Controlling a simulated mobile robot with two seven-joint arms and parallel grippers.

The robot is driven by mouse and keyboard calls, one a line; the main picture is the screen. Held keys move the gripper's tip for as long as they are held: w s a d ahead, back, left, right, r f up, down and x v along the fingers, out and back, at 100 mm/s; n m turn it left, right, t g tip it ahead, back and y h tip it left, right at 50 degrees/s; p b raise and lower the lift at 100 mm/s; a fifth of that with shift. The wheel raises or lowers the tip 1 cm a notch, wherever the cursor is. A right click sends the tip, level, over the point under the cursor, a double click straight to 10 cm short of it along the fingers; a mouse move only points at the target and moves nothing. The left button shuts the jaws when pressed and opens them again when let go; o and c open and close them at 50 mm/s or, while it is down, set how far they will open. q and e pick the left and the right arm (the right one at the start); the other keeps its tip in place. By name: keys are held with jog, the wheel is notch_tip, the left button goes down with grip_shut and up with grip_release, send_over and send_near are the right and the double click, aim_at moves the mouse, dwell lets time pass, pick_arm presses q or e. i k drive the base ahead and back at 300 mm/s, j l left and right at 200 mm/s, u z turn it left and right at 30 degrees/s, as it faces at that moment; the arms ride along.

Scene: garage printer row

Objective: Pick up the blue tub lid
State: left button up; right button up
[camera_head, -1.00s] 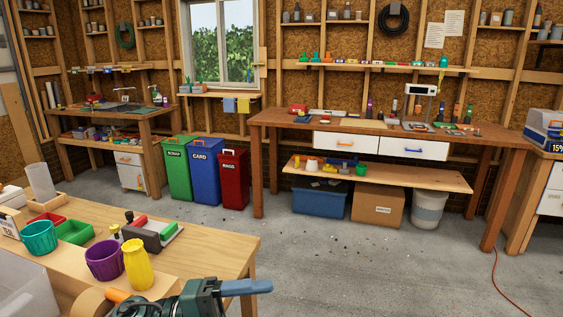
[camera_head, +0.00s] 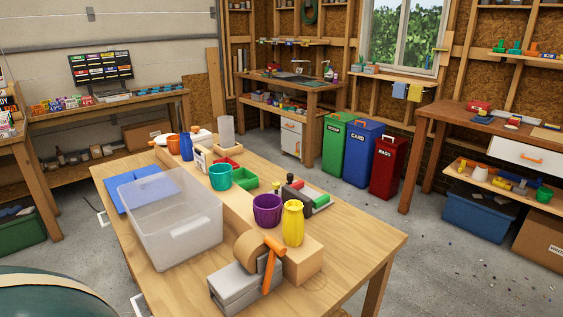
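A flat blue panel, which looks like the blue tub lid (camera_head: 126,197), lies on the near wooden table at its left side. A translucent clear tub (camera_head: 172,240) stands in front of it and hides part of its right side. The left edge and the top of the panel show free. Neither of my grippers is in view.
The wooden table (camera_head: 352,250) also holds a teal pot (camera_head: 220,177), a purple pot (camera_head: 267,209), a yellow vase (camera_head: 293,223) and a grey tool with an orange handle (camera_head: 232,288). Bare tabletop shows at the right. Bins (camera_head: 362,155) stand behind on grey floor.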

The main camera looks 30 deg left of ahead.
aim_at(111, 183)
jog(key=k+l+u, duration=0.15)
jog(key=u, duration=0.65)
jog(key=i+u, duration=0.2)
jog(key=u, duration=0.85)
